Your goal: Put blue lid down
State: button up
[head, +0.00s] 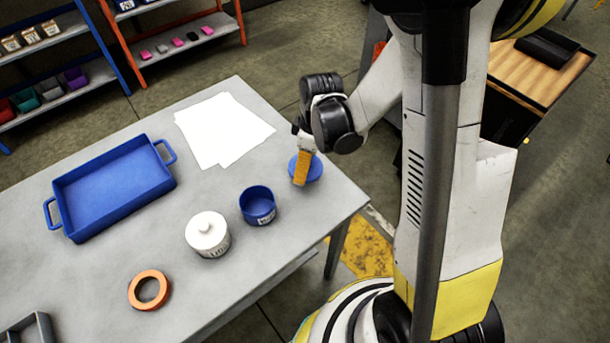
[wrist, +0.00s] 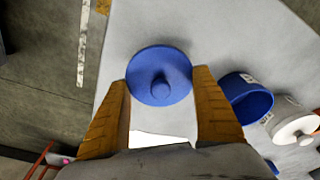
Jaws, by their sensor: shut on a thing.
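The blue lid (head: 314,173) is a round disc with a knob on top. It is at the right part of the grey table, and it also shows in the wrist view (wrist: 159,78). My gripper (head: 302,170) points down with its orange fingers at the lid. In the wrist view its two fingers (wrist: 162,82) are spread to the lid's width and shut on its rim from both sides. The lid looks level and low over the table; I cannot tell whether it touches the surface. The open blue pot (head: 258,207) stands uncovered beside it.
A white lidded jar (head: 207,235) stands beyond the blue pot, with an orange ring (head: 149,290) further along. A blue tray (head: 112,190) and white sheets (head: 222,130) lie on the table (head: 90,270). The table's right edge is close to the lid.

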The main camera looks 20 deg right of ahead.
jog(key=shift+w+a+f, duration=0.15)
jog(key=shift+w+f, duration=0.05)
jog(key=shift+f+b, duration=1.05)
jog(key=shift+f, duration=0.85)
jog(key=shift+f, duration=0.25)
jog(key=o, duration=0.9)
jog(key=shift+r, duration=0.1)
jog(key=shift+r, duration=0.1)
